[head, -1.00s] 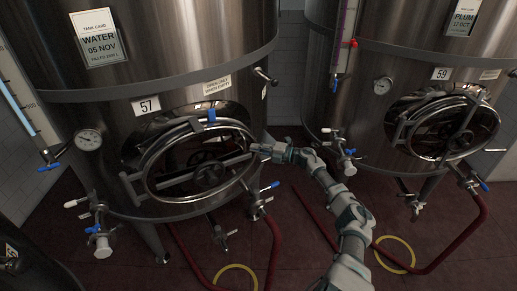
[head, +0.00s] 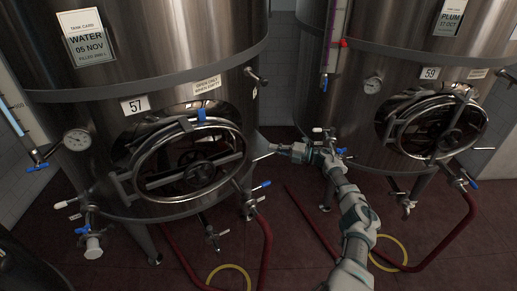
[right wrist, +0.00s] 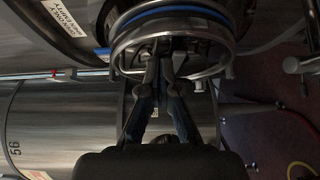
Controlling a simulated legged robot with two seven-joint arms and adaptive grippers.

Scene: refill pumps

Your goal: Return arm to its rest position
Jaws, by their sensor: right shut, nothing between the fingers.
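My right arm (head: 357,222) reaches up from the lower right of the head view. My right gripper (head: 272,149) is shut and empty, pointing left just right of the round hatch (head: 176,204) of the tank marked 57 (head: 160,65). In the head view a small gap shows between its tip and the hatch rim. In the right wrist view the two fingers (right wrist: 160,70) come together in front of the hatch's ring, with nothing between them. My left gripper is not in view.
The tank marked 59 (head: 405,60) with its own hatch stands to the right. Valves with blue handles (head: 262,184) stick out low on the tanks. Red hoses (head: 268,245) and yellow rings (head: 228,274) lie on the dark red floor. A gauge (head: 76,139) sits at left.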

